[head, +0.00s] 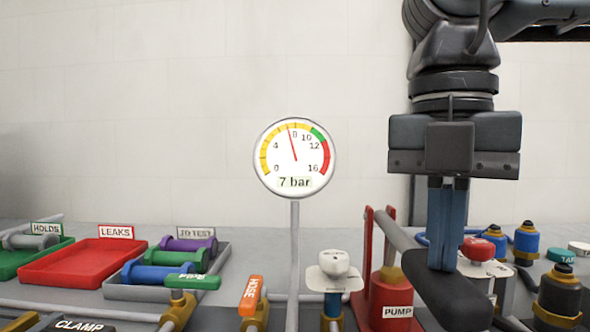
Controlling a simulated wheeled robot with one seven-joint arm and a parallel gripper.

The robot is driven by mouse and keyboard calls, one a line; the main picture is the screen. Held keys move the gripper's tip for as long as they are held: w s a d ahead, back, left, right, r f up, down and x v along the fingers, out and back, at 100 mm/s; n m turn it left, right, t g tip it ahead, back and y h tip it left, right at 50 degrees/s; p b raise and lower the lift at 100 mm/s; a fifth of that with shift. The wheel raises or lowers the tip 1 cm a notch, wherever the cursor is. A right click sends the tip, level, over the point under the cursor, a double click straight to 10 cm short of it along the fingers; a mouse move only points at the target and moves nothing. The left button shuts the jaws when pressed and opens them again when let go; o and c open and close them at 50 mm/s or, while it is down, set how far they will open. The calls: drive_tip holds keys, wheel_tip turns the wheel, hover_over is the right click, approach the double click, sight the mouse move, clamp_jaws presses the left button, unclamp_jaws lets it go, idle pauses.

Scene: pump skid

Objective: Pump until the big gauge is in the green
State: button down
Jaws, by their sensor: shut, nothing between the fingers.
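The big gauge (294,160) stands on a post in the middle of the head view. Its needle points just short of 8 in the yellow band, and its display reads 7 bar. The green band lies to the right, between about 10 and 12. The red pump (390,298), labelled PUMP, is at the lower right. Its lever slopes down toward me from a red bracket and ends in a thick black grip (455,303). My gripper (442,268) points down with its blue fingers shut, tips at the top of the grip; I cannot tell if they touch it.
Left are a green HOLDS tray (30,262), a red LEAKS tray (75,272) and a grey tray (190,290) with coloured parts. An orange HOSE valve handle (251,293) and a white-topped fitting (333,268) stand nearer the pump. Several capped fittings crowd the right.

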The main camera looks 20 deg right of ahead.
drive_tip(key=shift+f+b, duration=0.6)
drive_tip(key=shift+f, duration=0.35)
wheel_tip(320, 180, up, 10)
drive_tip(key=p, duration=0.6)
drive_tip(key=shift+f, duration=0.25)
